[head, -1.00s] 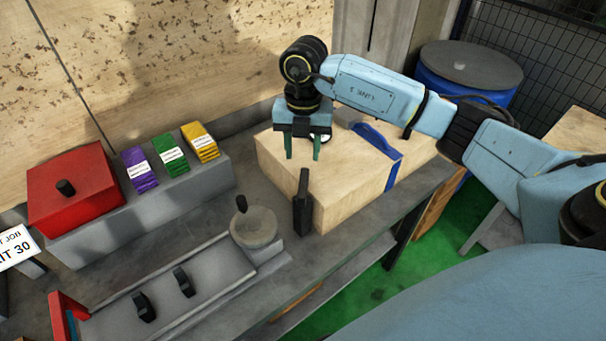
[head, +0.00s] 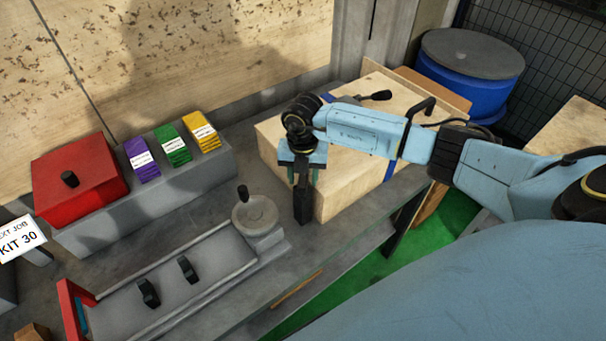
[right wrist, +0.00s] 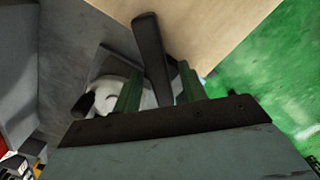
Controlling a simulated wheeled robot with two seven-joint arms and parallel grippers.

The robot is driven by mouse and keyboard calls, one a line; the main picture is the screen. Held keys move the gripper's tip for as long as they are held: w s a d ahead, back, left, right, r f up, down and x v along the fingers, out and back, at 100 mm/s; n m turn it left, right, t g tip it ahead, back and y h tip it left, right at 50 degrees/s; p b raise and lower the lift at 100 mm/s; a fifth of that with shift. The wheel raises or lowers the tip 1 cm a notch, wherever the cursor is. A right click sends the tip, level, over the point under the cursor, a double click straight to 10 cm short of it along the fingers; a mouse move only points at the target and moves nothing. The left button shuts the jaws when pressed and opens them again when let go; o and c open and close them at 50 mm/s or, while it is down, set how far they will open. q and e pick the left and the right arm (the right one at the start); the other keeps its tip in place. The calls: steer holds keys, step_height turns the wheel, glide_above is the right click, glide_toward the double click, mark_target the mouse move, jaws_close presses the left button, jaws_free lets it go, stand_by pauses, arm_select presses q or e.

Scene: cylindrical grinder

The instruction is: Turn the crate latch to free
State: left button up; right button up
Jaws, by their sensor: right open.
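The crate (head: 345,190) is a pale wooden box with a blue strap, standing at the right end of the bench. The crate latch (head: 303,208) is a dark upright lever at the crate's front left corner. My right gripper (head: 303,180) is over the latch's upper part, with its green fingers pointing down. In the right wrist view, the latch (right wrist: 150,50) passes between the two open fingers of the gripper (right wrist: 158,72). It is closer to the left finger; contact cannot be told. My left gripper is not in view.
A grey machine with a handwheel (head: 255,215) stands just left of the latch. A red box (head: 80,180) and purple, green and yellow packs (head: 172,147) sit on a grey block. A blue drum (head: 470,75) stands behind right. Green floor lies beyond the bench edge.

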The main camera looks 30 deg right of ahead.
jaws_close()
stand_by(0.3)
